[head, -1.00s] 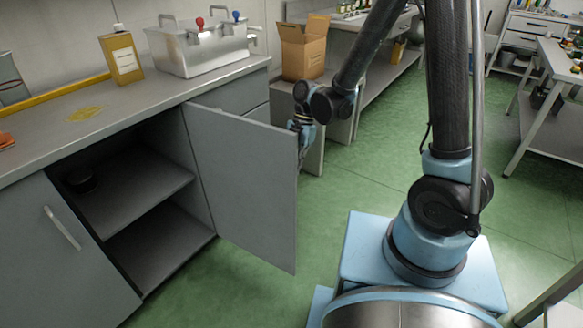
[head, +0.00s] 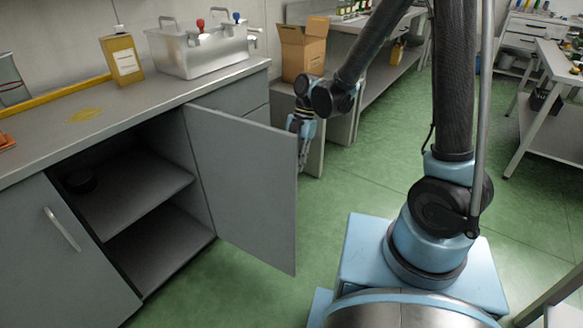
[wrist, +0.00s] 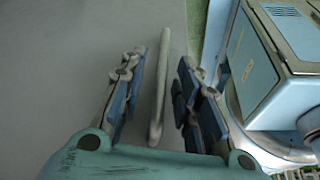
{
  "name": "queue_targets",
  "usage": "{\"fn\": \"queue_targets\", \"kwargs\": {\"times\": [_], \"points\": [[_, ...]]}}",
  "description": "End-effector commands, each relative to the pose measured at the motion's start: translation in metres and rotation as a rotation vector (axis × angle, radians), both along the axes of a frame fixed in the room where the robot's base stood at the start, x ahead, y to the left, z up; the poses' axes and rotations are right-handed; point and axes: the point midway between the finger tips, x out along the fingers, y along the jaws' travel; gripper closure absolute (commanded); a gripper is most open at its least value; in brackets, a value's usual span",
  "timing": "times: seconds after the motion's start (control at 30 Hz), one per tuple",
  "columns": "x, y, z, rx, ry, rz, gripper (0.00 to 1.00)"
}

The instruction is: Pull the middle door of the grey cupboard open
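The middle door (head: 245,180) of the grey cupboard (head: 232,92) stands swung wide open, showing the dark inside with its shelf (head: 140,185). The door's handle side faces away from the head view. In the wrist view, the pale bar handle (wrist: 160,88) stands out from the door's grey face (wrist: 60,70). My gripper (wrist: 156,82) is open, one finger on each side of the handle, with visible gaps to both. In the head view my gripper (head: 303,155) is at the door's outer edge, its fingers partly in view.
The left door (head: 55,250) is shut. On the worktop (head: 110,105) stand a yellow can (head: 122,60) and a steel tank (head: 200,50). A cardboard box (head: 302,50) stands behind my gripper.

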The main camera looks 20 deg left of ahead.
Motion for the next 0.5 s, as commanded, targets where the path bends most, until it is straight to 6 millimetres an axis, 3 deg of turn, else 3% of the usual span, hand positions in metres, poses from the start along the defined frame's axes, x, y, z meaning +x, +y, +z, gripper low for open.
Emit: {"fn": "queue_targets", "kwargs": {"times": [0.5], "points": [[0.032, -0.010, 0.073, 0.000, 0.001, 0.000, 0.70]]}}
